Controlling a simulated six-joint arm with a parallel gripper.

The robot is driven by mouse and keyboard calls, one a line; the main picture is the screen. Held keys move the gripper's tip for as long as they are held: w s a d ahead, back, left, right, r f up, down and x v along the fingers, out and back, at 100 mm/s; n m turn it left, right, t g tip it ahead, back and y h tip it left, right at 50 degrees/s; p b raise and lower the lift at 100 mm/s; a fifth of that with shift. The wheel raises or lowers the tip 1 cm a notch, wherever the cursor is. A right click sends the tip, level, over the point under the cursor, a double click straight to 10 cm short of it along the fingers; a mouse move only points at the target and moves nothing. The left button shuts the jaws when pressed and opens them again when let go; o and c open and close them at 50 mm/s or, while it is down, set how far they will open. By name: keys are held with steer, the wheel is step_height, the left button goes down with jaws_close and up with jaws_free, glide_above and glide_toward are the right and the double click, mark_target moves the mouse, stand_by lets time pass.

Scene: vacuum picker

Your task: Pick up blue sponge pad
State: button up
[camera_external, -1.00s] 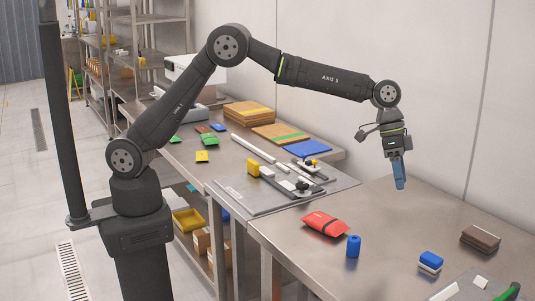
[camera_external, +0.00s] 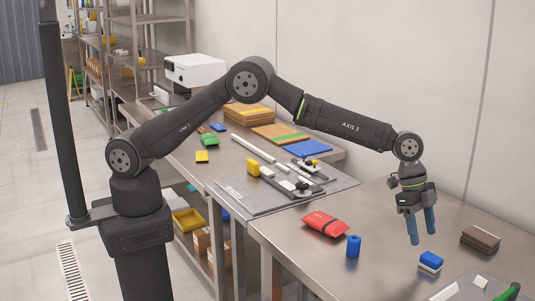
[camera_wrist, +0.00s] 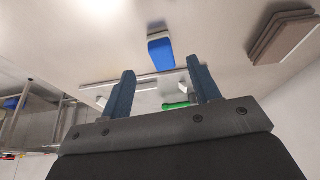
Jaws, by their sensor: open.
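The blue sponge pad (camera_external: 431,259) is a small block with a blue top and a pale lower layer, lying on the steel table. In the wrist view the blue sponge pad (camera_wrist: 161,53) appears beyond my fingertips, roughly between them in width. My gripper (camera_external: 421,240) has two blue fingers pointing down, apart and empty. It is above the table, just left of the pad in the external view. In the wrist view my gripper (camera_wrist: 162,80) also shows spread fingers with nothing between them.
A brown block stack (camera_external: 480,239) lies right of the pad. A blue cylinder (camera_external: 353,246) and a red pouch (camera_external: 325,224) lie to the left. A grey board with a green item (camera_external: 508,292) is at the front right. Bare table surrounds the pad.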

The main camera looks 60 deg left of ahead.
mark_target(427, 254)
steer(key=shift+x, duration=3.15)
steer(key=c, duration=1)
steer(key=shift+r, duration=0.1)
steer(key=shift+c, duration=0.2)
